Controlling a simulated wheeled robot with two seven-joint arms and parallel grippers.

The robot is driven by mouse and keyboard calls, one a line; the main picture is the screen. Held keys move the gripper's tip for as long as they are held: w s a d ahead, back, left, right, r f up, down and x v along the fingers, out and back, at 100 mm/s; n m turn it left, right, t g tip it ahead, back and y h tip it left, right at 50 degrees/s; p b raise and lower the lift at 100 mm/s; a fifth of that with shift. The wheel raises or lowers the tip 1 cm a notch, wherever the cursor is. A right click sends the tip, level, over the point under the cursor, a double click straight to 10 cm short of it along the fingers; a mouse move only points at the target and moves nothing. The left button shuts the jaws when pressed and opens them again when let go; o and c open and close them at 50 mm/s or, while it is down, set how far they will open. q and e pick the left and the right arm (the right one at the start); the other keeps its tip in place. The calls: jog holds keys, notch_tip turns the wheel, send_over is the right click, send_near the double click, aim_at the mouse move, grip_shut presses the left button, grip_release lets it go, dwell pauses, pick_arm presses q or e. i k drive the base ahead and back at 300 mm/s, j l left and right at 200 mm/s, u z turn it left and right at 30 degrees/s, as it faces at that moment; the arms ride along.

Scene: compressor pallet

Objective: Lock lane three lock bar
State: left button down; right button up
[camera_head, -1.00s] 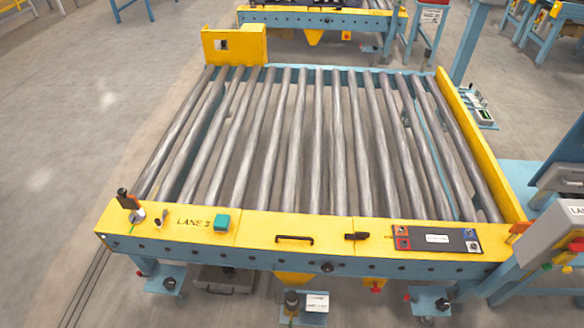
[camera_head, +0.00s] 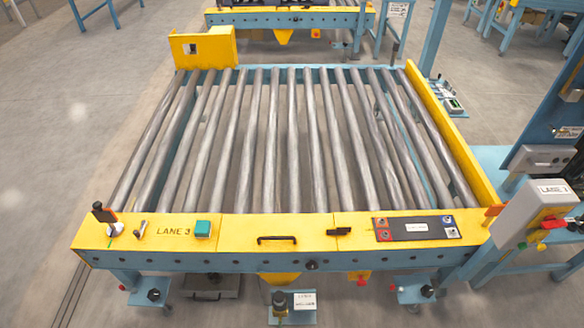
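The lane 3 roller conveyor fills the middle of the head view, with a yellow front beam (camera_head: 214,230) marked "LANE 3". A short black handle (camera_head: 276,239) and a small black latch-like part (camera_head: 339,231) sit on the beam's middle. I cannot tell which part is the lock bar or whether it is locked. Neither of my grippers shows in this view.
A grey box labelled "LANE 3" (camera_head: 536,213) with red and green controls stands at right. The rollers (camera_head: 290,150) are empty. Floor at left is clear.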

aim_at(538, 236)
jog(key=z, duration=1.8)
